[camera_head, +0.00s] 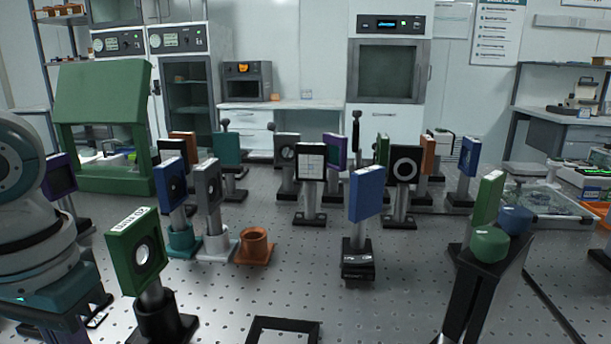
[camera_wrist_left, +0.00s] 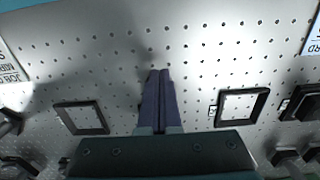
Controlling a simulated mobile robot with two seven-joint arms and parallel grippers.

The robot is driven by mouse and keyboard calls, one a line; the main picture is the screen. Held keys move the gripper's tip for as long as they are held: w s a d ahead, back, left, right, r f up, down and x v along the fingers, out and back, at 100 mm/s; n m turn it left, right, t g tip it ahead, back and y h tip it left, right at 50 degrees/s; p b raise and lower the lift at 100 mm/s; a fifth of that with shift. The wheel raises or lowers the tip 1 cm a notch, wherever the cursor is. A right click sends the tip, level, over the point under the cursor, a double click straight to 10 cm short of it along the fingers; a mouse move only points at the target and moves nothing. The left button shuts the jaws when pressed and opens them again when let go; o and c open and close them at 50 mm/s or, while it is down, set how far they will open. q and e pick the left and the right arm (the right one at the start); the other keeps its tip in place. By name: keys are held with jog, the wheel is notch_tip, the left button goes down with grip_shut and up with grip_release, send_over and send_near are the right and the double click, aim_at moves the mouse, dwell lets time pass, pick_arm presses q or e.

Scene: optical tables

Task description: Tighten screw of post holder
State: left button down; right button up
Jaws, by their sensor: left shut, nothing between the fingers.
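Several post holders stand on the optical table. A black one (camera_head: 162,312) at the front left carries a green-framed optic (camera_head: 135,250) on a post. A teal one (camera_head: 182,242) and a white one (camera_head: 217,245) also carry mounted optics. An orange one (camera_head: 254,246) is empty. Another black base (camera_head: 357,262) bears a blue mount (camera_head: 366,193). I cannot make out any holder's screw. My left gripper (camera_wrist_left: 159,76) is shut and empty above the perforated table in the left wrist view. Its fingers are outside the head view. My right gripper is not in view.
A dark angled stand (camera_head: 470,297) with green (camera_head: 490,244) and blue (camera_head: 515,218) knobs rises at the front right. A square black frame (camera_head: 257,328) lies at the front. Many mounts crowd the middle rows. The table is clear between the orange holder and the blue mount.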

pick_arm(q)
jog(key=shift+w+d, duration=0.15)
jog(key=shift+w, duration=0.15)
dwell(0.6)
jog(key=shift+p, duration=0.3)
jog(key=shift+s+d+r+p, duration=0.1)
jog(key=shift+d+p, duration=0.35)
jog(key=shift+p, duration=1.55)
jog(key=shift+d+p, duration=0.45)
jog(key=shift+p, duration=0.9)
jog(key=shift+s+d+p, duration=0.2)
jog(key=shift+s+p, duration=0.1)
jog(key=shift+p, duration=0.6)
notch_tip(320, 180, up, 6)
jog(key=p, duration=0.6)
